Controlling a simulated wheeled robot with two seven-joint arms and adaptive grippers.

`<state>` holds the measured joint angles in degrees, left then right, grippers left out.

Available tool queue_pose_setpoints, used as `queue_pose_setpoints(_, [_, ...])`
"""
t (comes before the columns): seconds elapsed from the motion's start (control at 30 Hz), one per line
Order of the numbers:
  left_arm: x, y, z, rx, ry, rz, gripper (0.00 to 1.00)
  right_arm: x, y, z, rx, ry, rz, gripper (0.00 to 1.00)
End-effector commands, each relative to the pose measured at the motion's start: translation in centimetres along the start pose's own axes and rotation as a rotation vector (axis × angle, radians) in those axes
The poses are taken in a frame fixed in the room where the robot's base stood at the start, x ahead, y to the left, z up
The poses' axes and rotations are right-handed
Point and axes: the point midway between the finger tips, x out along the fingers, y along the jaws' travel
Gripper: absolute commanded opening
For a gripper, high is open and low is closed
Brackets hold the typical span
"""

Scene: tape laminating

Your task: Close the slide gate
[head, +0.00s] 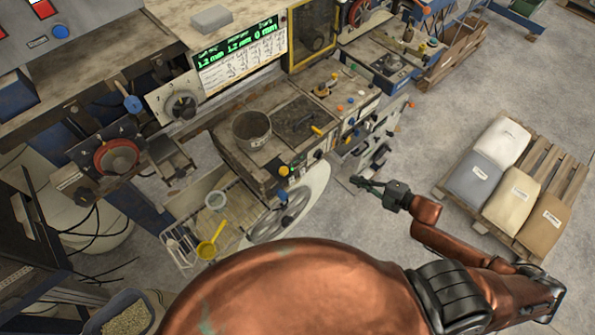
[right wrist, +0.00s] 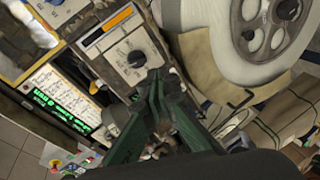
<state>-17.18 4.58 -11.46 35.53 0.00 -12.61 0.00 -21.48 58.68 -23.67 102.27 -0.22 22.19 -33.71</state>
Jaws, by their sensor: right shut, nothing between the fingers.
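I cannot tell for certain which part is the slide gate. An upright grey metal frame with slots and orange knobs (head: 380,140) stands at the right end of the machine. My right gripper (head: 360,184) is shut and empty, in front of and below this frame, apart from the control panels. In the right wrist view its dark green fingers (right wrist: 157,78) come together at the tips, in front of a panel with a black rotary knob (right wrist: 137,58). My left gripper is not in view.
A metal pot (head: 251,129) sits on the machine bench. A white wheel (head: 290,205) and a yellow scoop (head: 210,247) are below it. A pallet with several sacks (head: 478,181) stands at the right. The floor between pallet and machine is mostly clear.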

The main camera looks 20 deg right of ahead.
Motion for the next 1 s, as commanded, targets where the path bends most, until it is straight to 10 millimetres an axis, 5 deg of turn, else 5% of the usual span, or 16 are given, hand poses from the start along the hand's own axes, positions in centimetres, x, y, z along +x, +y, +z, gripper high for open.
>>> queue_pose_setpoints(0.03, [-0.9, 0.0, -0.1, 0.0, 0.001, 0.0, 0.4, -0.4, 3.2, -4.3, -0.073, 0.103, 0.005, 0.0])
queue_pose_setpoints(0.1, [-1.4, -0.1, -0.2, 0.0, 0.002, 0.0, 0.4, -0.9, 6.0, -9.3, -0.149, 0.221, 0.019, 0.0])
queue_pose_setpoints(0.2, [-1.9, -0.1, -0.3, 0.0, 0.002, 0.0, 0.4, -1.9, 8.5, -14.8, -0.219, 0.349, 0.037, 0.0])
queue_pose_setpoints(0.3, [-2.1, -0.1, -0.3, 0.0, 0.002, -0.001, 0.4, -2.7, 9.8, -17.9, -0.255, 0.421, 0.05, 0.0])
queue_pose_setpoints(0.57, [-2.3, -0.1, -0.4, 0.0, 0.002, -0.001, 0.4, -1.5, 10.4, -19.8, -0.27, 0.45, 0.061, 0.0])
queue_pose_setpoints(1.0, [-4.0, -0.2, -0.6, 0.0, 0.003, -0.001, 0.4, 5.8, 10.6, -23.3, -0.269, 0.449, 0.062, 0.0])
